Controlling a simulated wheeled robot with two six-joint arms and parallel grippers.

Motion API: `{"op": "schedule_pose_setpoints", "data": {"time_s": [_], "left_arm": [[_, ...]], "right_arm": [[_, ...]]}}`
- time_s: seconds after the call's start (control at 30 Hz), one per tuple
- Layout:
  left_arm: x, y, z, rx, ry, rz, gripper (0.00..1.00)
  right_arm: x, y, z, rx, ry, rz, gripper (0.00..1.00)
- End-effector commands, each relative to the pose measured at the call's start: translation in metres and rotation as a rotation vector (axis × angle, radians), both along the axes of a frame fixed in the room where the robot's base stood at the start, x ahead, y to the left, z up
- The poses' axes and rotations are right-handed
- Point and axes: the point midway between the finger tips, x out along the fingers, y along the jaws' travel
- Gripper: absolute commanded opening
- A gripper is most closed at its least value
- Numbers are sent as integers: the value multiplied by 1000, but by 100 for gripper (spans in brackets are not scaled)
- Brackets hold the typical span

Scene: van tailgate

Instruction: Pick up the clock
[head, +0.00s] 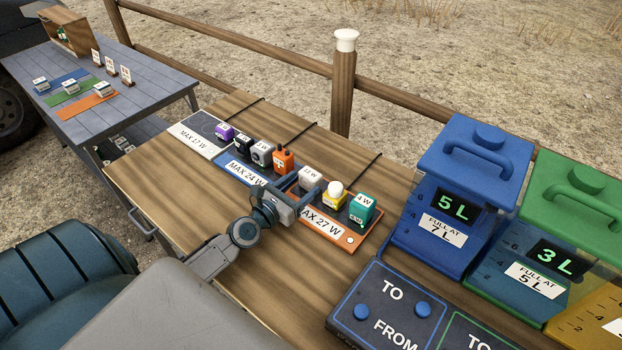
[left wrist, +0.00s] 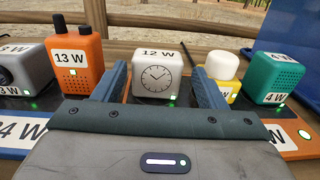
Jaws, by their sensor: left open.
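The clock (head: 311,177) is a small white block marked 12 W, standing on the MAX 27 W board (head: 330,229). In the left wrist view the clock (left wrist: 157,78) faces me, upright, with a round dial and a small green light. My left gripper (head: 300,191) is open and low over the board, in front of the clock. In the left wrist view, the left gripper's fingers (left wrist: 160,84) show on either side of the clock, with gaps visible. I cannot tell how far the fingertips reach along its sides. My right gripper is not in view.
An orange radio (head: 283,160) stands close left of the clock; a yellow lamp with a white top (head: 334,195) and a teal device (head: 362,208) stand to its right. Blue (head: 462,190) and green canisters (head: 570,220) are farther right. Bare wood lies left of my arm.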

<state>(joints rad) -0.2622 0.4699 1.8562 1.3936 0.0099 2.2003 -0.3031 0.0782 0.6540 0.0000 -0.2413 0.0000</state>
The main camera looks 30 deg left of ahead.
Motion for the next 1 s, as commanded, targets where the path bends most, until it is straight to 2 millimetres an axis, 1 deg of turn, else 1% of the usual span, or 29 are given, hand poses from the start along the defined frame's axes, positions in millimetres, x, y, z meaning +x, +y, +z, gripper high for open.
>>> {"op": "schedule_pose_setpoints", "data": {"time_s": [0.2,0.3,0.4,0.63,0.77,0.8,0.83,1.0], "left_arm": [[31,-1,4,-1,-2,1,65],[42,-2,3,-2,-2,1,65],[47,-3,3,0,-1,0,65],[48,-3,2,0,0,-1,65],[48,-3,2,0,0,-1,40],[48,-3,2,0,0,0,32],[48,-3,2,0,0,0,29],[48,-3,3,0,-1,0,29]], "right_arm": [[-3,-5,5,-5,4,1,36],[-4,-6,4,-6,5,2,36],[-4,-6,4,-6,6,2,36],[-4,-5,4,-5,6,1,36],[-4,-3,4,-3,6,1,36],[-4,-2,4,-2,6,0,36],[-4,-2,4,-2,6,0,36],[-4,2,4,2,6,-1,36]]}}
